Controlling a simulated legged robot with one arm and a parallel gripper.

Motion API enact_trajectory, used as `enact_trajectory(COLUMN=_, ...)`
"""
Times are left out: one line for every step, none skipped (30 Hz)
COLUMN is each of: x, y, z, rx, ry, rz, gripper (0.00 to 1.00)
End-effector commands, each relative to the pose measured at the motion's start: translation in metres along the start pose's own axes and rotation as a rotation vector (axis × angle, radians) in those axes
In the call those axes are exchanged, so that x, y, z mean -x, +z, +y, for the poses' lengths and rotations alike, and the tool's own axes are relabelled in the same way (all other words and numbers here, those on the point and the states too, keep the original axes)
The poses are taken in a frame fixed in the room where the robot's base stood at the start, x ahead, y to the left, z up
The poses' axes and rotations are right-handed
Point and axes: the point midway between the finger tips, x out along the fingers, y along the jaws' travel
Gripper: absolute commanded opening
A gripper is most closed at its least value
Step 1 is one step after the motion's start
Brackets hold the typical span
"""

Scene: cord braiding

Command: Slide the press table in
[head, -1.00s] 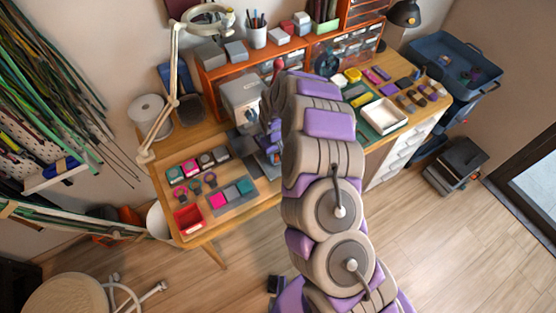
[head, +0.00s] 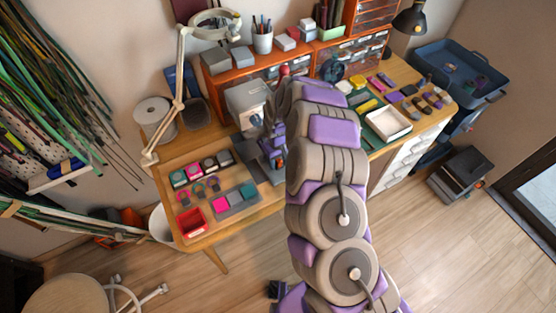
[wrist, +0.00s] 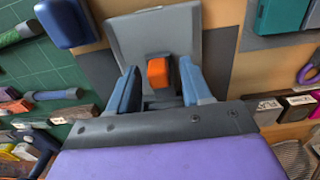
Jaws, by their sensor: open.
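The press (head: 246,101) is a pale grey machine on the workbench, partly hidden behind my arm in the head view. In the wrist view a flat grey plate (wrist: 150,36), which looks like the press table, lies ahead of my gripper (wrist: 158,76). An orange block (wrist: 158,73) stands at the plate's near end, between my two blue fingers. The fingers are open, one on each side of the block, with visible gaps. I cannot tell how far above or behind the block the fingertips are.
Coloured pads, a red tray (head: 192,223) and a grey plate with pink and teal tiles lie left on the bench. A white tray (head: 387,123) and a green mat are to the right. A lamp (head: 180,85) stands at the back left.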

Motion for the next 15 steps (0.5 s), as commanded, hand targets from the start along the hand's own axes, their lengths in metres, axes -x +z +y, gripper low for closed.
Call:
enact_trajectory(x=0.004, y=0.0, z=0.0, rx=0.0, ry=0.0, rz=0.001, gripper=0.49)
enact_trajectory(x=0.006, y=-0.001, z=0.0, rx=0.0, ry=0.0, rz=0.002, gripper=0.49)
enact_trajectory(x=0.01, y=-0.001, z=0.0, rx=-0.001, ry=0.0, rz=0.002, gripper=0.49)
enact_trajectory(x=0.014, y=-0.001, z=0.0, rx=-0.001, ry=0.0, rz=0.002, gripper=0.49)
enact_trajectory(x=0.018, y=-0.001, z=0.001, rx=-0.001, ry=0.0, rz=0.003, gripper=0.49)
enact_trajectory(x=0.024, y=-0.001, z=0.001, rx=-0.002, ry=0.0, rz=0.003, gripper=0.49)
enact_trajectory(x=0.028, y=-0.001, z=0.001, rx=-0.002, ry=0.0, rz=0.004, gripper=0.49)
enact_trajectory(x=0.034, y=-0.001, z=0.001, rx=-0.001, ry=0.001, rz=0.004, gripper=0.49)
enact_trajectory(x=0.041, y=-0.001, z=0.001, rx=0.0, ry=0.001, rz=0.004, gripper=0.49)
enact_trajectory(x=0.046, y=-0.001, z=0.001, rx=0.0, ry=0.001, rz=0.003, gripper=0.49)
enact_trajectory(x=0.052, y=-0.001, z=0.001, rx=0.0, ry=0.002, rz=0.002, gripper=0.49)
enact_trajectory(x=0.059, y=-0.001, z=0.001, rx=-0.001, ry=0.002, rz=0.002, gripper=0.49)
enact_trajectory(x=0.065, y=-0.001, z=0.001, rx=-0.002, ry=0.001, rz=0.003, gripper=0.49)
enact_trajectory(x=0.072, y=-0.002, z=0.001, rx=-0.002, ry=0.001, rz=0.003, gripper=0.49)
enact_trajectory(x=0.08, y=-0.002, z=0.001, rx=-0.002, ry=0.001, rz=0.005, gripper=0.49)
